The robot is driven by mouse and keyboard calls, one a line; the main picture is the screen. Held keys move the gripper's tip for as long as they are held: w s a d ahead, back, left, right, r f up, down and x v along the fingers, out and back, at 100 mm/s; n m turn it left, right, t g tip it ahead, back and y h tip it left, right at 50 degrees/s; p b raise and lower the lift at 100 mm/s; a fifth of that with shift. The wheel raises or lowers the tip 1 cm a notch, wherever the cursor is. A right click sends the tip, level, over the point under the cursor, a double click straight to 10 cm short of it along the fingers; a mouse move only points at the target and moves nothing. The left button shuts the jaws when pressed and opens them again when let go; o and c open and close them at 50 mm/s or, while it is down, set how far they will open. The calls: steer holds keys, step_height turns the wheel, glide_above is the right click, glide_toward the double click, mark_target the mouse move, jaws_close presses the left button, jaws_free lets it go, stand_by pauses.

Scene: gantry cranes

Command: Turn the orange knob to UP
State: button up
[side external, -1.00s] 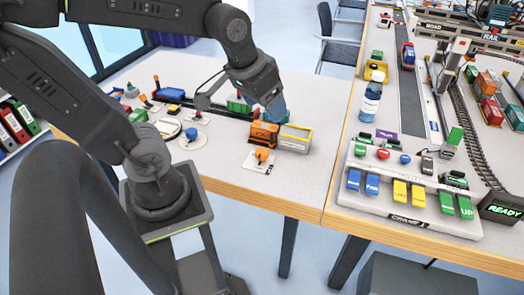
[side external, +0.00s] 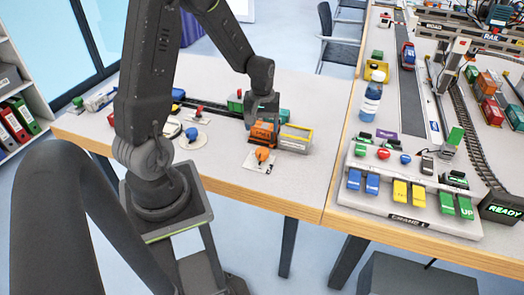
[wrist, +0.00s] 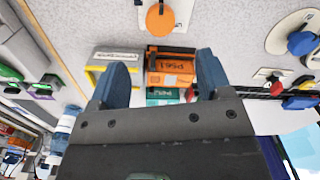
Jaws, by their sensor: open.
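The orange knob (side external: 262,154) sits on a small white plate (side external: 256,165) near the front of the left table. Its label is too small to read. The knob also shows at the top of the wrist view (wrist: 160,18), partly cut off. My gripper (side external: 262,122) is open and points down over the orange train car (side external: 263,136), behind the knob and apart from it. In the wrist view, its two blue-grey fingers stand on either side of the orange car (wrist: 172,68), with nothing visibly held between them.
A blue knob (side external: 192,134) on a round plate lies to the left. The table front right of the orange knob is clear. A button panel (side external: 410,205) fills the right table's front.

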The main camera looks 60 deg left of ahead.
mark_target(262, 152)
step_height(262, 152, down, 11)
steer(key=shift+r, duration=0.1)
stand_by(0.4)
steer(key=c, duration=0.9)
